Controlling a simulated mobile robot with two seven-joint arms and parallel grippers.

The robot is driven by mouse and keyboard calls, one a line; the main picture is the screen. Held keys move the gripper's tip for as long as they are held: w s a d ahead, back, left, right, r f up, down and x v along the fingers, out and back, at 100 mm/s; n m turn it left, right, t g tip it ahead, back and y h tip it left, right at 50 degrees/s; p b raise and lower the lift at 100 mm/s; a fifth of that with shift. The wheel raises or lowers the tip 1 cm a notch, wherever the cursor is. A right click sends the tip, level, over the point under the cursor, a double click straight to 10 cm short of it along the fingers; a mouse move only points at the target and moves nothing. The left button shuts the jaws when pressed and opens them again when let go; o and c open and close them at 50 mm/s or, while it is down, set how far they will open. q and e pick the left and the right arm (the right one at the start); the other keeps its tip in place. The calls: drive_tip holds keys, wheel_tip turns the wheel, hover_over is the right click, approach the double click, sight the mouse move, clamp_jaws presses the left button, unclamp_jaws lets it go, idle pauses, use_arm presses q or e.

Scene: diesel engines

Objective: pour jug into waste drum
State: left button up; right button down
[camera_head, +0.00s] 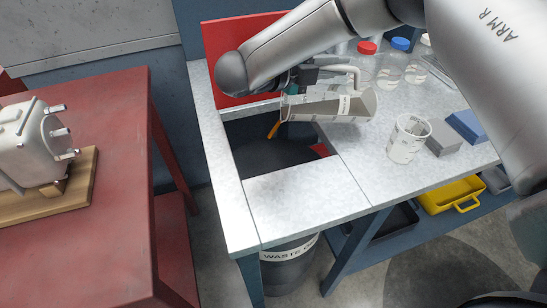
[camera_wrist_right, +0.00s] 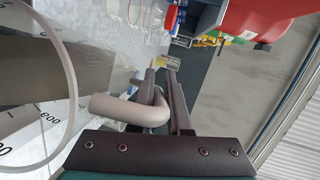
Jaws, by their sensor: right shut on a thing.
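My right gripper (camera_head: 310,73) is shut on the handle of a clear, graduated jug (camera_head: 325,108). The jug lies tipped nearly on its side above the bench, close to the bench opening. In the wrist view the fingers (camera_wrist_right: 162,80) close around the pale handle (camera_wrist_right: 130,110), with the jug wall (camera_wrist_right: 45,125) and its curved rim at the left. I cannot tell how much liquid the jug holds. The waste drum (camera_head: 288,268) stands below the bench, its label partly visible. Its top is hidden by the bench. My left gripper is not in view.
The metal bench (camera_head: 300,205) has a dark rectangular opening (camera_head: 265,150) with an orange-handled item at its edge. A graduated cup (camera_head: 408,138), a grey block (camera_head: 443,138), a blue block (camera_head: 472,126) and capped bottles (camera_head: 390,68) stand right. A red table (camera_head: 75,240) stands left.

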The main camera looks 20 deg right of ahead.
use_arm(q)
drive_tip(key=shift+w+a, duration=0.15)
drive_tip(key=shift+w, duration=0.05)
use_arm(e)
drive_tip(key=shift+a+f, duration=0.1)
drive_tip(key=shift+a, duration=0.05)
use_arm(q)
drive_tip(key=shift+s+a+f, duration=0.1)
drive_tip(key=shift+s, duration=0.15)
use_arm(e)
drive_tip(key=shift+a+f, duration=0.1)
use_arm(q)
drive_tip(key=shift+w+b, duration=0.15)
drive_tip(key=shift+b, duration=0.15)
use_arm(e)
drive_tip(key=shift+a+f+h, duration=0.15)
drive_tip(key=shift+a+h, duration=0.05)
drive_tip(key=shift+h, duration=0.2)
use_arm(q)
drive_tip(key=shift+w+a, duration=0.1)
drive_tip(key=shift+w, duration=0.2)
use_arm(e)
drive_tip(key=shift+w+a+f, duration=0.1)
drive_tip(key=shift+a+f, duration=0.05)
